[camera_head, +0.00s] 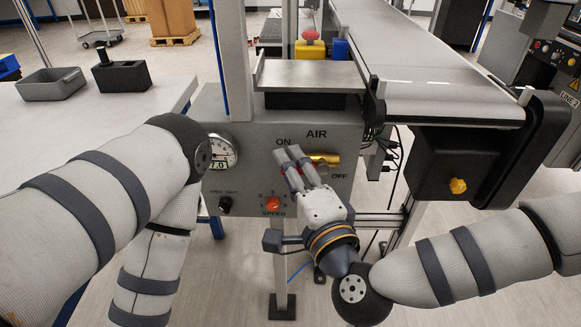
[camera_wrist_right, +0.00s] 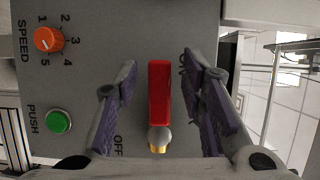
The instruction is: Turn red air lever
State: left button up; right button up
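The red air lever (camera_wrist_right: 159,88) shows in the right wrist view, extending from its brass valve fitting (camera_wrist_right: 158,140). The fitting (camera_head: 324,159) also shows in the head view on the grey panel, beside the AIR, ON and OFF labels. There the lever is mostly hidden behind my right gripper (camera_head: 292,152). In the wrist view my right gripper (camera_wrist_right: 159,70) is open, one finger on each side of the lever, with a visible gap on both sides. My left arm enters from the left in the head view; its gripper is out of view.
The panel (camera_head: 240,187) also carries a pressure gauge (camera_head: 220,152), an orange SPEED knob (camera_head: 272,203) and a black knob (camera_head: 225,205). A green push button (camera_wrist_right: 58,121) shows in the wrist view.

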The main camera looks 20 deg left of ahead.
jog(key=shift+w+a, duration=0.3)
jog(key=shift+w, duration=0.05)
